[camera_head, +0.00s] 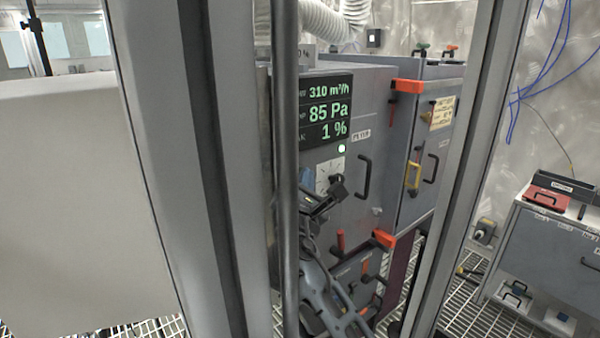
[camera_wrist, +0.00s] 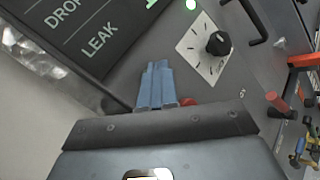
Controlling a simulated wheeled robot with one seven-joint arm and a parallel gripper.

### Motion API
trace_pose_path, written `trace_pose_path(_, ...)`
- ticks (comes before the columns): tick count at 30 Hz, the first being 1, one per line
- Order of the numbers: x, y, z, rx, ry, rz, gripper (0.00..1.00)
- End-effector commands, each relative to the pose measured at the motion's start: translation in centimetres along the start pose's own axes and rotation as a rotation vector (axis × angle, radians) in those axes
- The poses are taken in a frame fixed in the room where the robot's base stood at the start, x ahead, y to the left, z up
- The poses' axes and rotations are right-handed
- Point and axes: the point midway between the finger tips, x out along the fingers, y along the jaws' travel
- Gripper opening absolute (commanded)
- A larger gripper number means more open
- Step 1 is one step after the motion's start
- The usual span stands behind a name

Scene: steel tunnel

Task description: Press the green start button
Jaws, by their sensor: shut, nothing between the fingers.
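A lit pale-green round light (camera_head: 341,148) is on the grey cabinet front, below the display; it also shows at the top edge of the wrist view (camera_wrist: 192,4). I cannot tell whether it is a lamp or a button. No other green button shows on the panel. A red round part (camera_wrist: 187,102) peeks out just right of my fingers. My gripper (camera_wrist: 158,68) has its blue fingers shut together and empty, in front of the panel below the display. They hide part of the panel. In the head view my gripper (camera_head: 307,177) is left of the dial.
The display (camera_head: 326,112) reads 310 m³/h, 85 Pa and 1%. A dial with a black knob (camera_wrist: 218,43) is close to the right of my fingers. A door handle (camera_head: 364,177) and orange-red latches (camera_head: 407,86) are farther right. Grey posts (camera_head: 455,170) partly block the head view.

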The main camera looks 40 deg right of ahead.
Motion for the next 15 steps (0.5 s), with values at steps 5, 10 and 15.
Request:
trace_pose_path(5, -0.7, -0.4, 0.7, 0.000, 0.001, 0.000, 0.00)
trace_pose_path(10, -1.8, -1.2, 1.4, 0.000, 0.001, 0.000, 0.00)
trace_pose_path(15, -2.9, -2.0, 2.3, -0.001, 0.000, -0.001, 0.00)
